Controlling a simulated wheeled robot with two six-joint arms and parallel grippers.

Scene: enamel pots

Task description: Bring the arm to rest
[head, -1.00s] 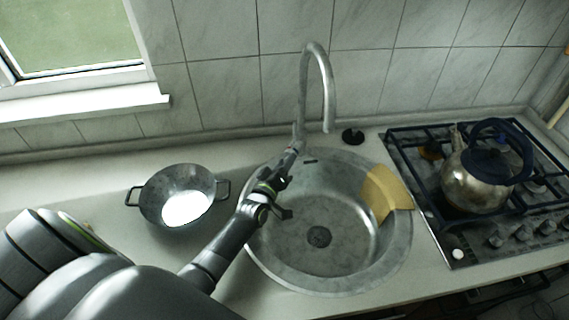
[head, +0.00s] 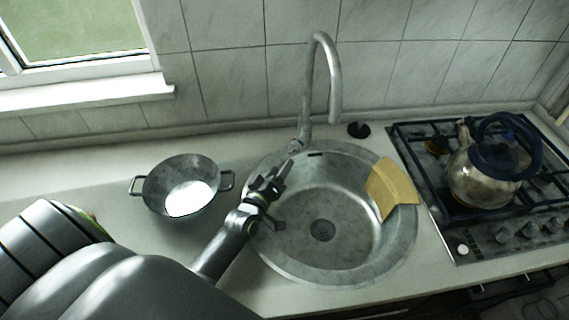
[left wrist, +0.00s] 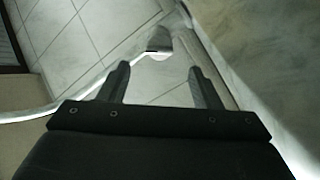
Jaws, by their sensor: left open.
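My left gripper (head: 276,180) is over the left rim of the round metal sink (head: 358,253), in front of the tap (head: 334,75). In the left wrist view its two fingers (left wrist: 158,85) stand apart with nothing between them. The arm comes in from the lower left of the head view. My right gripper does not show in either view.
A two-handled pot (head: 155,193) stands on the counter left of the sink. A yellow cloth (head: 390,188) hangs over the sink's right rim. A kettle (head: 478,178) sits on the gas hob at right. A small black disc (head: 358,130) lies behind the sink.

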